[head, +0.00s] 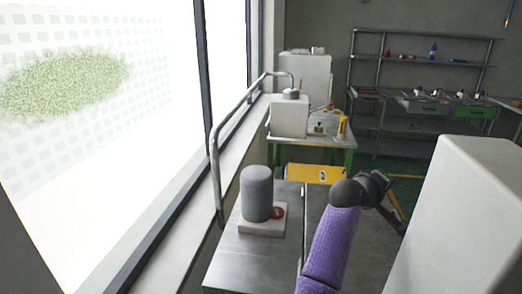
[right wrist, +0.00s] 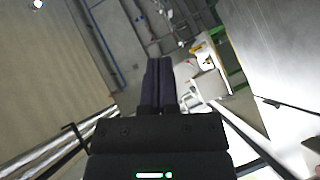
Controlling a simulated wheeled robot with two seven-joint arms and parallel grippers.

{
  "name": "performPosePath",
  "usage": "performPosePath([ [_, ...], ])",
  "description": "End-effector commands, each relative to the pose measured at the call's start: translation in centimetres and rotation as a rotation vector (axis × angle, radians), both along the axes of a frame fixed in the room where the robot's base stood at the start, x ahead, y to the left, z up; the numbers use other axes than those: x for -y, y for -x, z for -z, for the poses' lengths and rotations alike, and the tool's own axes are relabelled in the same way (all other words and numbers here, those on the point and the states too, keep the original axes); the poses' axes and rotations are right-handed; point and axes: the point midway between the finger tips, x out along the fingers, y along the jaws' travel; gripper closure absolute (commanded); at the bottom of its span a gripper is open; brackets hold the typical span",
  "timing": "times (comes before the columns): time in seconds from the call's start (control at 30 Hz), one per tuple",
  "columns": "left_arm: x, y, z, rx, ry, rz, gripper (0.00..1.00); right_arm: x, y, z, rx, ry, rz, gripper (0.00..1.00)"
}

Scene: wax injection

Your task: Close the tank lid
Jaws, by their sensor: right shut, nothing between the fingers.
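A grey domed cylinder (head: 257,193) stands upright on a pale base with a red button on the metal table. A large pale box-shaped body (head: 465,210) fills the right side of the head view. I cannot tell for certain which part is the tank lid. One purple arm of mine, seemingly the right, reaches up from the bottom middle. Its dark gripper (head: 385,203) is between the cylinder and the pale box, apart from the cylinder. In the right wrist view my right gripper (right wrist: 159,64) has its dark fingers together, with nothing between them. My left gripper is not seen.
The metal table (head: 235,262) has bare room around the cylinder. A bent grey pipe (head: 215,165) rises beside the window. Behind are a yellow box (head: 316,174), a bench with white machines (head: 290,117) and a metal shelf (head: 425,34).

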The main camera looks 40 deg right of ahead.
Motion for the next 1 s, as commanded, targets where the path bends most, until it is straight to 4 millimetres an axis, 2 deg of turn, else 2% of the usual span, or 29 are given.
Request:
performPosePath([
  [0.13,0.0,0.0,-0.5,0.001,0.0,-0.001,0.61,1.1,1.4,2.1,0.088,-0.072,0.001,1.0],
  [0.43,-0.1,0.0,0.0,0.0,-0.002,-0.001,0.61,2.6,3.3,6.0,0.08,-0.068,-0.001,1.0],
  [0.7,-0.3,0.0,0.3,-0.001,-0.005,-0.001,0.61,3.2,4.0,7.5,0.082,-0.067,-0.001,1.0],
  [1.0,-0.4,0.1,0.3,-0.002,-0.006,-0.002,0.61,3.3,4.1,7.7,0.082,-0.067,-0.002,1.0],
])
